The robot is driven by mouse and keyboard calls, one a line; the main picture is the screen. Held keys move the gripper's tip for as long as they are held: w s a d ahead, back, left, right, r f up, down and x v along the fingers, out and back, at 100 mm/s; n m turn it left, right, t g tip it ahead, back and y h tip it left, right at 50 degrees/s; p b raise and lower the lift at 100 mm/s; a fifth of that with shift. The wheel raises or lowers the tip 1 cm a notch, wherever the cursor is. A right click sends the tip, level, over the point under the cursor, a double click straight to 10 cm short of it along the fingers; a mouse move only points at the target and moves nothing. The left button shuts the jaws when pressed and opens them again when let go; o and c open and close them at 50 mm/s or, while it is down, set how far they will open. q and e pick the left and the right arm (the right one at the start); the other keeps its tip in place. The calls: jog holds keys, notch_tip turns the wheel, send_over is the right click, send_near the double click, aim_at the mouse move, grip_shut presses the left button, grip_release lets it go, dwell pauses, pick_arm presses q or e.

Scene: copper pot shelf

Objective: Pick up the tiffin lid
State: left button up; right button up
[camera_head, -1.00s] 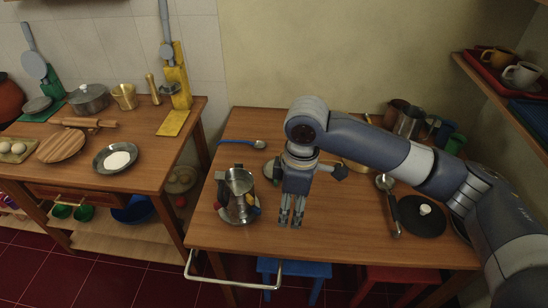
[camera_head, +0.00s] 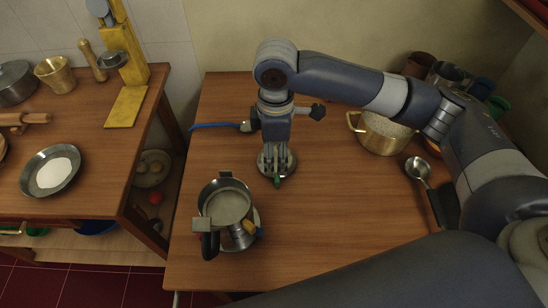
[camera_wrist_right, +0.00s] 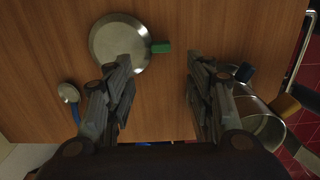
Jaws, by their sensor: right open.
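The tiffin lid (camera_head: 263,163) is a round, shiny metal disc with a small green tab on its edge, lying flat on the wooden table. My right gripper (camera_head: 277,165) points down over it in the head view and covers its middle. In the right wrist view the lid (camera_wrist_right: 118,42) lies ahead and to the left, with its green tab toward the right. The right gripper's fingers (camera_wrist_right: 160,65) are spread wide with nothing between them. One fingertip overlaps the lid's lower edge in that view; I cannot tell if they touch. My left gripper is not in view.
A metal tiffin container (camera_head: 226,206) with clips stands close by at front left. A blue-handled spoon (camera_head: 215,126) lies behind left. A brass pot (camera_head: 385,134) and a ladle (camera_head: 418,168) are at the right. The table between is clear.

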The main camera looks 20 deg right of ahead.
aim_at(277, 177)
jog(key=f, duration=0.2)
jog(key=shift+s+d+f, duration=0.1)
jog(key=shift+s+f, duration=0.15)
jog(key=shift+f, duration=0.05)
jog(key=shift+w+f, duration=0.1)
jog(key=shift+f, duration=0.5)
notch_tip(277, 177, down, 4)
jog(key=shift+d+f, duration=0.15)
jog(key=shift+f, duration=0.25)
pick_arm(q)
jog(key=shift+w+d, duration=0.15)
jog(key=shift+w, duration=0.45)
pick_arm(e)
jog(key=shift+c, duration=1.1)
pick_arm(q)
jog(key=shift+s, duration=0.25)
pick_arm(e)
grip_shut()
